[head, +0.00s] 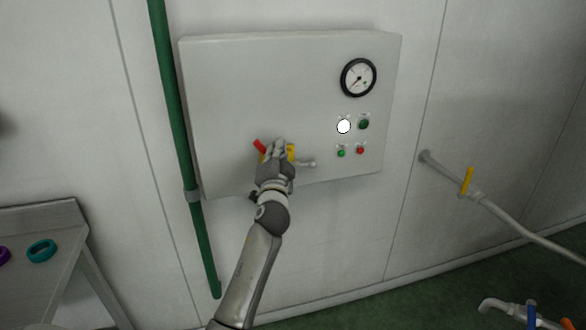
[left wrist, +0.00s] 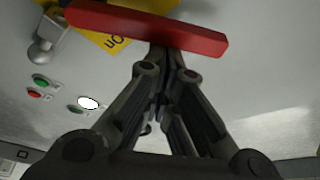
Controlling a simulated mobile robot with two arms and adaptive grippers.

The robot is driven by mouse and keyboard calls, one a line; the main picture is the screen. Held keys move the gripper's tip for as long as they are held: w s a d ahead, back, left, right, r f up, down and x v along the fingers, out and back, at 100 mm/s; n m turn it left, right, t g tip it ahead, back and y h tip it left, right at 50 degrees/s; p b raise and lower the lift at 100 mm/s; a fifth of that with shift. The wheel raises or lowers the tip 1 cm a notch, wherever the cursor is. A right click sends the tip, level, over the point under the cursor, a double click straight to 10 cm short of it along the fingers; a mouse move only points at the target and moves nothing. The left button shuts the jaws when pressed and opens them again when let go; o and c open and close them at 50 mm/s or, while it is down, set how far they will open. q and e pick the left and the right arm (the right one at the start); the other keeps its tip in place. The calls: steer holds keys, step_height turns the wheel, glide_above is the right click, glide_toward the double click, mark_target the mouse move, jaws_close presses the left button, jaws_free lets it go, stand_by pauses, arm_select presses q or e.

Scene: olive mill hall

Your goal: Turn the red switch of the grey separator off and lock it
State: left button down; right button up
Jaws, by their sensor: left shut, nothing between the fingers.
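The red switch (head: 259,146) is a bar handle on a yellow plate (head: 291,152), low on the front of a grey control box (head: 230,80). In the left wrist view the red bar (left wrist: 150,25) crosses the top of the picture, with the yellow plate (left wrist: 108,42) and part of its lettering, "On", beside it. My left gripper (head: 278,146) is shut and empty in front of the switch, hiding its middle. In the left wrist view its fingertips (left wrist: 165,52) are right at the bar; I cannot tell whether they touch. No lock is clearly visible. My right gripper is not in view.
A metal knob-like handle (head: 307,163) sticks out right of the switch. The box also bears a gauge (head: 358,77), a lit white lamp (head: 344,126) and several small buttons. A green pipe (head: 175,110) runs down its left side. A metal table (head: 50,218) stands at left.

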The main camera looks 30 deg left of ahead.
arm_select(q)
steer(key=n+b, duration=0.2)
steer(key=s+a+f+n+y+b, duration=0.1)
steer(key=n+b, duration=0.1)
steer(key=b, duration=0.1)
steer(key=s+a+f+n+y+b, duration=0.1)
steer(key=n+b, duration=0.1)
steer(key=b, duration=0.1)
steer(key=shift+s+g, duration=0.25)
steer(key=shift+g, duration=0.05)
steer(key=shift+s+a+f+b, duration=0.2)
steer(key=shift+s+a+f, duration=0.1)
steer(key=shift+f, duration=0.2)
steer(key=shift+s+a+f+b, duration=0.15)
steer(key=shift+s+a+f, duration=0.15)
steer(key=shift+f, duration=0.15)
steer(key=shift+f, duration=0.25)
glide_toward(264, 153)
steer(key=s+a+f, duration=0.1)
steer(key=f, duration=0.1)
